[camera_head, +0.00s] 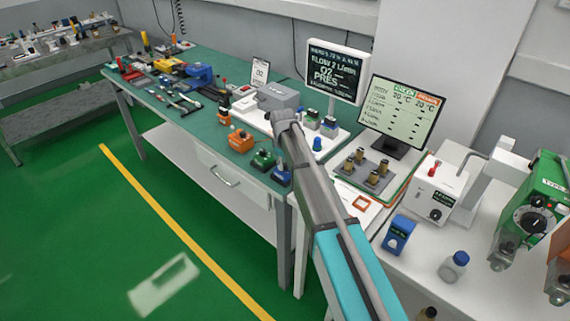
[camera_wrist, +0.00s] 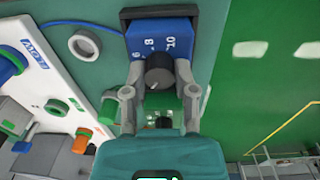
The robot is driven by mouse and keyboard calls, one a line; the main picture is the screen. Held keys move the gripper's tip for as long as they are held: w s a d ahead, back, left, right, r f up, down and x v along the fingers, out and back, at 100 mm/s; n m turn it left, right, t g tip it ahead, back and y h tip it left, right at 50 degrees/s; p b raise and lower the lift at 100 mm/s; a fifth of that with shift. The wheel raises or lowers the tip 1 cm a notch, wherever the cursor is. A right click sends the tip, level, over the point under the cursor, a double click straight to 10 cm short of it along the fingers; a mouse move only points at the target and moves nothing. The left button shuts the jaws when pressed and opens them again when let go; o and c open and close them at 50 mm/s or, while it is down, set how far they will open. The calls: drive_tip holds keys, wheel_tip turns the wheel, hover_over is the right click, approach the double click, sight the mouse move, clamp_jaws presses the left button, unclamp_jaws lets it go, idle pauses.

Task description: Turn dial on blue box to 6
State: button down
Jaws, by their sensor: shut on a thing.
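The blue box (camera_wrist: 150,40) is at the top of the wrist view, with white numbers 6, 8 and 10 on its face. Its dark round dial (camera_wrist: 158,72) sits between the two fingers of my gripper (camera_wrist: 159,80). The fingers are shut on the dial, one on each side. A small light mark shows on the dial, but the number it points to is not clear. In the head view, a blue box (camera_head: 281,176) stands near the front edge of the green-topped table; my arm passes close beside it and my fingertips cannot be made out there.
A green box (camera_head: 263,159) and an orange box (camera_head: 239,141) stand beside the blue one. Green floor with a yellow line (camera_head: 180,228) is open in front.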

drive_tip(key=m, duration=0.4)
drive_tip(key=shift+m, duration=0.3)
drive_tip(key=m, duration=0.3)
drive_tip(key=shift+m, duration=0.4)
drive_tip(key=m, duration=0.3)
drive_tip(key=shift+m, duration=0.3)
drive_tip(key=shift+a+m+g, duration=0.1)
drive_tip(key=shift+m+g, duration=0.2)
drive_tip(key=shift+m, duration=1.5)
drive_tip(key=shift+c, duration=2)
unclamp_jaws()
drive_tip(key=shift+n, duration=0.4)
